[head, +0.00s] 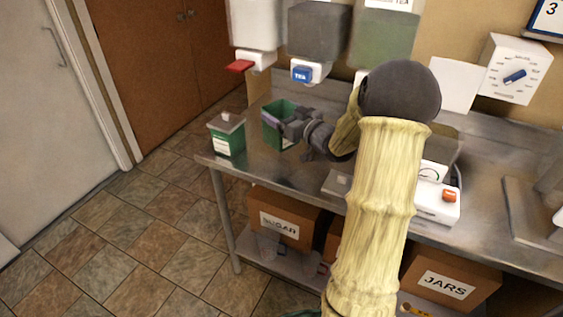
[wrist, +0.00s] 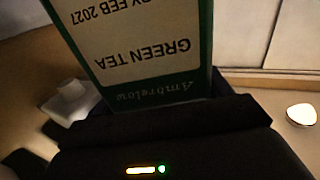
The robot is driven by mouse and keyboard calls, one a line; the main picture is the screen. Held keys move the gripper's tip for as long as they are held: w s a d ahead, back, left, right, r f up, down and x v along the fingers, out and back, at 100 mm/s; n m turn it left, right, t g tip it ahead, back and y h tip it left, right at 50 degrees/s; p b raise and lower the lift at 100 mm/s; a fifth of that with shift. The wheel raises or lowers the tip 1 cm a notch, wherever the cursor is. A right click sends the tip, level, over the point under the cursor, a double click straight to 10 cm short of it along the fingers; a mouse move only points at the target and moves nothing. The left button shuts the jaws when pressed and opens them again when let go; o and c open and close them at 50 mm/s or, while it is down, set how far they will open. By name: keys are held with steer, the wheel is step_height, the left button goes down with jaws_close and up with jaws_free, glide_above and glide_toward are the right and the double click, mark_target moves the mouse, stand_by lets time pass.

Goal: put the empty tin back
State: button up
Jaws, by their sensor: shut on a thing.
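My gripper (head: 284,121) is shut on a green tin (head: 270,112) over the left part of the steel bench. The held tin looks open at the top; I cannot tell whether its base touches the bench. In the wrist view this tin (wrist: 140,50) fills the space beyond my fingers (wrist: 165,120), and its label reads "GREEN TEA" upside down. A second green tin (head: 227,137) with a white label and a grey lid stands at the bench's left end, left of the held tin and apart from it.
Dispensers hang at the back, one with a red lever (head: 239,67), one with a blue "TEA" lever (head: 303,74). A white scale (head: 432,209) stands right on the bench (head: 285,175), partly behind my arm. Boxes marked "SUGAR" (head: 278,205) and "JARS" (head: 425,270) sit below.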

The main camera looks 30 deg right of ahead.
mark_target(282, 141)
step_height(282, 141, down, 6)
stand_by(0.4)
steer(key=shift+f, duration=1.9)
steer(key=shift+f+b, duration=0.2)
steer(key=shift+b, duration=0.1)
steer(key=o, duration=1.6)
steer(key=shift+r, duration=0.1)
